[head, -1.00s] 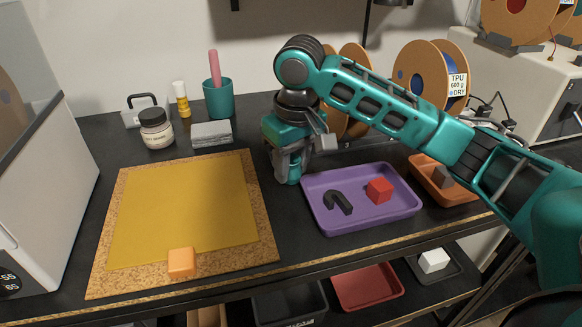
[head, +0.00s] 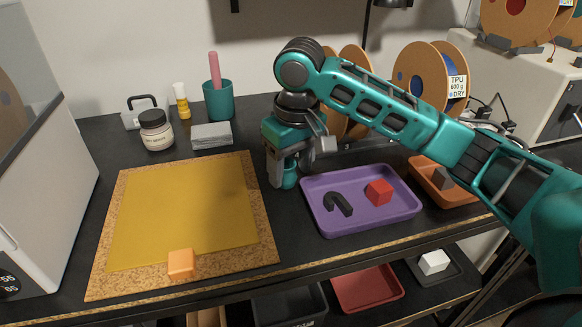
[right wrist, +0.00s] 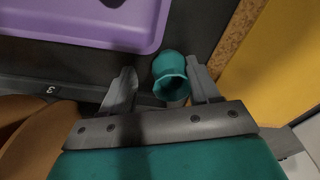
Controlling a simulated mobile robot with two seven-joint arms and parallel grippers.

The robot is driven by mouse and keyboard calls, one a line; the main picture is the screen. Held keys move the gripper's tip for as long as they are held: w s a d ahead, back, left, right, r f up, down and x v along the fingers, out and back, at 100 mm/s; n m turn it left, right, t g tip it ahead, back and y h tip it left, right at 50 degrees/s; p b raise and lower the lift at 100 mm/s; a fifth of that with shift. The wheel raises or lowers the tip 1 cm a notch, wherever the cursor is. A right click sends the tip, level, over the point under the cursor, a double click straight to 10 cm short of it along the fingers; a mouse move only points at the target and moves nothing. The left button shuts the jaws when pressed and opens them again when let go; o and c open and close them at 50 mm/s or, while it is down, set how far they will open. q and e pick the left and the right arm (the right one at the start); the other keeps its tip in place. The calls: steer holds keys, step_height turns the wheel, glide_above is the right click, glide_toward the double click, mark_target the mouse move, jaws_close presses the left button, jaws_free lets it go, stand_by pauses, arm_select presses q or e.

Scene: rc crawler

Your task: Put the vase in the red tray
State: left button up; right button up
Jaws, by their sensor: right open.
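The vase (right wrist: 168,74) is small and teal, with a flared open mouth. In the right wrist view it sits between the two spread fingers of my right gripper (right wrist: 160,70), closer to the right-hand finger. In the head view the vase (head: 290,177) shows just under my right gripper (head: 284,176), partly hidden by it, on the black bench left of the purple tray. My right gripper is open. The red tray (head: 367,288) is on the lower shelf, below the bench's front edge, and looks empty. My left gripper is not in view.
The purple tray (head: 335,222) holds a dark arch and a red block. A cork board (head: 265,240) with a yellow sheet and orange block lies left. An orange tray (head: 425,178) is right. A black bin (head: 290,303) and a grey tray with a white block flank the red tray.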

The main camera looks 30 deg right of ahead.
step_height(320, 180, up, 12)
steer(key=s+p, duration=0.1)
steer(key=p, duration=0.2)
steer(key=shift+f, duration=0.15)
steer(key=shift+s+d, duration=0.1)
steer(key=shift+o, duration=0.2)
steer(key=o, duration=0.7)
step_height(320, 180, up, 8)
steer(key=p, duration=0.4)
glide_above(295, 164)
steer(key=shift+s+d+r+b, duration=0.15)
steer(key=shift+s+r, duration=0.25)
steer(key=shift+r, duration=0.8)
steer(key=shift+s+a+r+b, duration=0.15)
steer(key=shift+s+r, duration=0.2)
steer(key=shift+r, duration=0.85)
